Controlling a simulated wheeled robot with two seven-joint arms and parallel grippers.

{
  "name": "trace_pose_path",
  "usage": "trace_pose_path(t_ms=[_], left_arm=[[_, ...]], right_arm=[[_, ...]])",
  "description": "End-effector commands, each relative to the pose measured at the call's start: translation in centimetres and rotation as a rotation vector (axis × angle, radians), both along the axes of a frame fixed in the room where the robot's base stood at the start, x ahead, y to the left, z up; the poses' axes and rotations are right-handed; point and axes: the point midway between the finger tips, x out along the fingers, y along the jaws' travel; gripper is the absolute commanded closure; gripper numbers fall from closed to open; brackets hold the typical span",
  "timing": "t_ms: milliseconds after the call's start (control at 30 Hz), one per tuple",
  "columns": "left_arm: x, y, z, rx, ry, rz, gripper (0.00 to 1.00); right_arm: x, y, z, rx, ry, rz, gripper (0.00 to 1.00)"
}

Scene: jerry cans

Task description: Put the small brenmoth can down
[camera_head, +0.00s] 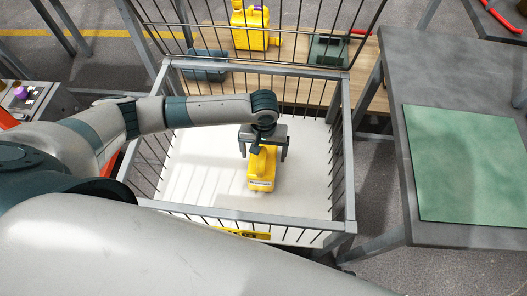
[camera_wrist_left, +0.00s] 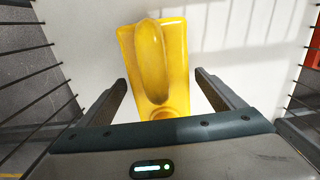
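A small yellow can (camera_head: 262,170) is inside the wire cart, over its white floor (camera_head: 200,185); its label is too small to read. It looks set down on the floor, but its base contact is not clear. My left gripper (camera_head: 263,152) points down over the can's top end. In the left wrist view the yellow can (camera_wrist_left: 160,60) lies between the two fingers (camera_wrist_left: 160,82), with a gap visible on each side. The left gripper is open. My right gripper is not in view.
The wire cart's rim (camera_head: 250,217) and bars surround the can. Behind it, a wooden surface (camera_head: 300,75) holds a larger yellow can (camera_head: 250,28) and dark green items (camera_head: 328,50). A grey table (camera_head: 440,70) with a green mat (camera_head: 465,160) stands right.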

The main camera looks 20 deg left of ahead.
Motion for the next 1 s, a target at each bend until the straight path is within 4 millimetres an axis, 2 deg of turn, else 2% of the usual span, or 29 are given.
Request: trace_pose_path(t_ms=[267,367,567,800,1000], left_arm=[[0.1,0.1,0.2,0.0,-0.002,0.0,0.12],[0.1,0.0,1.0,0.0,-0.002,0.0,0.12],[0.1,0.0,3.5,-0.001,-0.002,0.0,0.12],[0.1,0.0,7.9,-0.002,-0.003,-0.001,0.12],[0.1,-0.1,10.8,-0.002,-0.001,0.001,0.12]], right_arm=[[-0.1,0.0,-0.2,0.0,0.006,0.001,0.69],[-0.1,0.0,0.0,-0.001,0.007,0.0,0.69],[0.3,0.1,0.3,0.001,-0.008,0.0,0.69],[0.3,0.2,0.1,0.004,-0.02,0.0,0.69],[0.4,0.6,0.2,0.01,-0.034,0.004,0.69]])
